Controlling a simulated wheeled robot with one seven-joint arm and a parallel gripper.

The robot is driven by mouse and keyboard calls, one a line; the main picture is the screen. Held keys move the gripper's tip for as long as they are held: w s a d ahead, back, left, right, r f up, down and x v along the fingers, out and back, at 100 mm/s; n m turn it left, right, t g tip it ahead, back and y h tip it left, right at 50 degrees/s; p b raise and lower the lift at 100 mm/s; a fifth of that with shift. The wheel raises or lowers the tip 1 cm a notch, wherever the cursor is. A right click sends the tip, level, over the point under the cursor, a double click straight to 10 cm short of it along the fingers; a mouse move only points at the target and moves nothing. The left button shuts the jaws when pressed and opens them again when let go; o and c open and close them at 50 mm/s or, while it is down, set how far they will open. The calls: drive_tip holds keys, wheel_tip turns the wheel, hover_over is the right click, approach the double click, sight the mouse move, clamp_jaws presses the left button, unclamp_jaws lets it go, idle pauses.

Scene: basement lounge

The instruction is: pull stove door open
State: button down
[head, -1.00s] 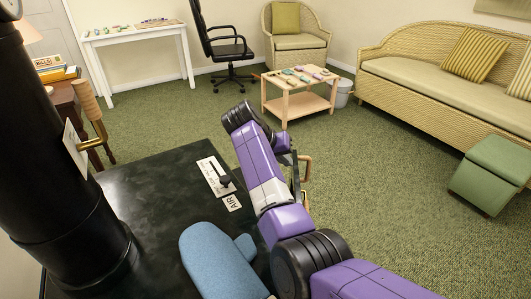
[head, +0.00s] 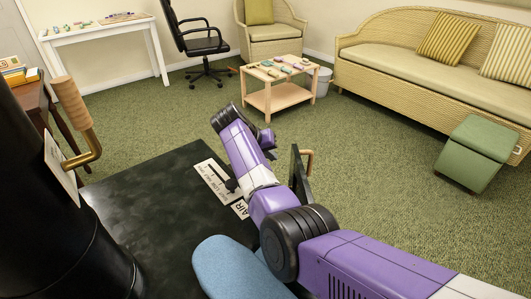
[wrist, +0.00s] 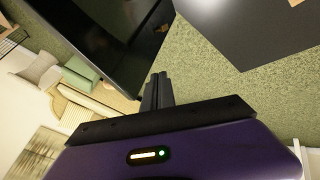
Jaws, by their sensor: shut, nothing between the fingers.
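The black stove (head: 150,215) stands at the lower left in the head view, with a white AIR label on its top. Its door (head: 300,176) shows as a dark upright panel seen nearly edge-on, standing out from the stove's front edge, so it appears ajar. A copper-coloured handle (head: 308,160) is on the door's far side. In the wrist view, a dark glossy framed panel (wrist: 100,38), apparently the door, lies just beyond the fingers. My gripper (wrist: 157,90) is shut and empty, close to that panel's edge; contact is unclear. My arm hides the fingers in the head view.
A black stovepipe (head: 60,225) rises at the left, near a wooden-gripped lever (head: 75,115). A blue rounded object (head: 232,268) is close in front. A green footstool (head: 477,153), wicker sofa (head: 400,75) and low table (head: 272,100) stand farther off. Carpet between is clear.

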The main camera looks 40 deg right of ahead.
sight(291, 161)
drive_tip(key=shift+s+d+f+b, duration=0.15)
drive_tip(key=shift+s+d+f, duration=0.15)
drive_tip(key=shift+d, duration=0.5)
drive_tip(key=shift+s+d+f+b, duration=0.1)
drive_tip(key=shift+s+d+f, duration=0.2)
drive_tip(key=shift+d, duration=0.45)
drive_tip(key=shift+s+d+f+b, duration=0.2)
drive_tip(key=shift+s+d, duration=0.2)
drive_tip(key=shift+d, duration=0.4)
